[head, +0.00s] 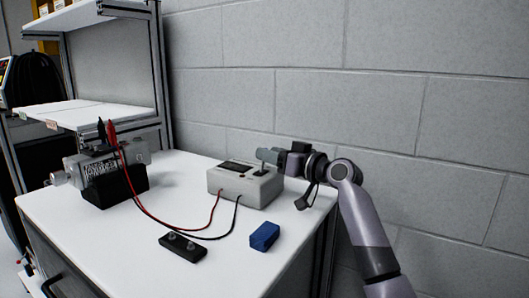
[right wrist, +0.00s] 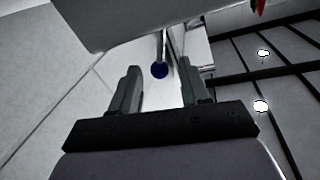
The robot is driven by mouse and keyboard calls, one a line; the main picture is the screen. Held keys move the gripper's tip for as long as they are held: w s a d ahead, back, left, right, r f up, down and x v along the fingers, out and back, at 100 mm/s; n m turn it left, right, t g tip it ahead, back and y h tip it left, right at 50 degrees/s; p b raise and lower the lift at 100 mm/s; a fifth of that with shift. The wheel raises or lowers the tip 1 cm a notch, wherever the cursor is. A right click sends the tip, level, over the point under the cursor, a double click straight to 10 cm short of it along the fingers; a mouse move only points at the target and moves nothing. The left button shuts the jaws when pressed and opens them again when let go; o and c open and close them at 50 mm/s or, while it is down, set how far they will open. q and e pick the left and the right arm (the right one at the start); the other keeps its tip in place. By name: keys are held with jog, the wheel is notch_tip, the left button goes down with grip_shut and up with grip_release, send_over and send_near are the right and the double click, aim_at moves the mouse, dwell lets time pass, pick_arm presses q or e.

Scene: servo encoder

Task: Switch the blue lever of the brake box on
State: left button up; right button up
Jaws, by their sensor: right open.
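The brake box (head: 228,184) is a pale box with a dark display on top, standing on the white table. In the right wrist view its pale body (right wrist: 130,18) fills the upper left. The blue lever shows there as a blue ball (right wrist: 159,71) on a thin metal stem, in the gap between my fingertips. In the head view I cannot make out its blue tip; my gripper covers that area. My right gripper (head: 264,154) is open at the box's right top corner, its fingers (right wrist: 160,75) on either side of the ball. Contact cannot be told. My left gripper is out of view.
A grey motor on a black bracket (head: 117,186) stands at the left. Red and black cables (head: 151,213) run from it to the box's front. A black block (head: 183,248) and a blue block (head: 265,236) lie in front. A shelf (head: 85,114) stands behind left; a block wall is behind.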

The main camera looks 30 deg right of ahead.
jog(key=shift+x, duration=1.25)
grip_shut()
